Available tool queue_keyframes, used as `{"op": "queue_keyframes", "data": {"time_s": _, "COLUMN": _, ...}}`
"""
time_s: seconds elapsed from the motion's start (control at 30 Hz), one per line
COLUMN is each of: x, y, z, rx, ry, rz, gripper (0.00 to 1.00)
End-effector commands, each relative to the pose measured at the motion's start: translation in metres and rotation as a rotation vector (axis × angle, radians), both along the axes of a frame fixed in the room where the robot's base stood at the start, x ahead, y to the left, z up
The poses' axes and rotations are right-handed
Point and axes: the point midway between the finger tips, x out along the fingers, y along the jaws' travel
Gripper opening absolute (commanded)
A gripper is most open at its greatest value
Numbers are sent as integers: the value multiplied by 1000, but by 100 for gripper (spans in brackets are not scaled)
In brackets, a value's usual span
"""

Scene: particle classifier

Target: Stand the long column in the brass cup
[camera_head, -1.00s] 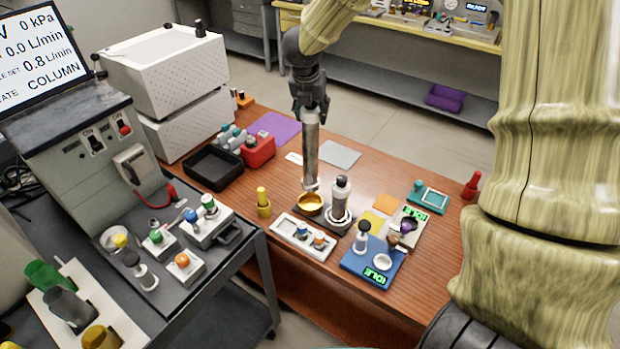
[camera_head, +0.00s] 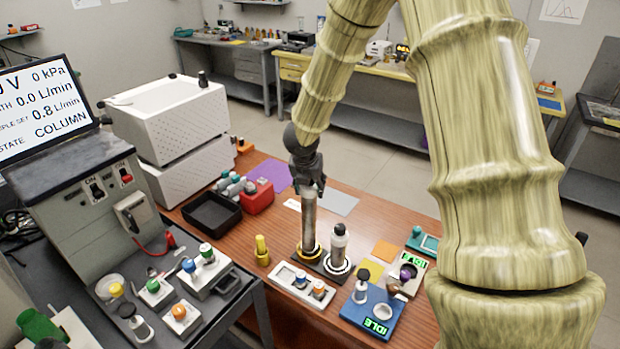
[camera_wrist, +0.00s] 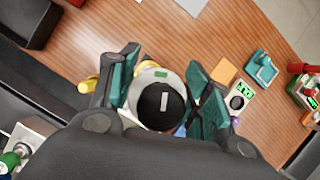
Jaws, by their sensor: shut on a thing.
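The long column (camera_head: 309,220) is a grey metal cylinder standing upright. My gripper (camera_head: 306,187) is shut on its top end from above. The column's lower end is at the brass cup (camera_head: 301,252), whose gold rim shows around its foot; the head view does not show whether it rests on the cup's floor. In the wrist view my gripper (camera_wrist: 164,92) has its teal fingers on both sides of the column's pale top (camera_wrist: 147,77). A black round cap in the middle hides part of this view.
A shorter grey column with a black cap (camera_head: 338,246) stands close on the right, on the same dark base. A yellow bottle (camera_head: 262,250) is on the left. A white tray (camera_head: 303,284) and a blue scale (camera_head: 372,312) lie in front. A black tray (camera_head: 211,211) is behind left.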

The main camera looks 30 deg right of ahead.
Motion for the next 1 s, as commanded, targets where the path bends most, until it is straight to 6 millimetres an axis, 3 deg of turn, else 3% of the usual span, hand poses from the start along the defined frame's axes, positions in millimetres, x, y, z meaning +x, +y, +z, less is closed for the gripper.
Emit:
{"op": "queue_keyframes", "data": {"time_s": 0.53, "x": 1, "y": 0, "z": -10, "rx": 0, "ry": -2, "rz": 2, "gripper": 0}}
{"op": "queue_keyframes", "data": {"time_s": 0.57, "x": 0, "y": 0, "z": -11, "rx": 0, "ry": 0, "rz": 1, "gripper": 50}}
{"op": "queue_keyframes", "data": {"time_s": 0.67, "x": 0, "y": 0, "z": -11, "rx": 0, "ry": 0, "rz": 1, "gripper": 68}}
{"op": "queue_keyframes", "data": {"time_s": 1.0, "x": 0, "y": 0, "z": -10, "rx": 0, "ry": 0, "rz": 1, "gripper": 70}}
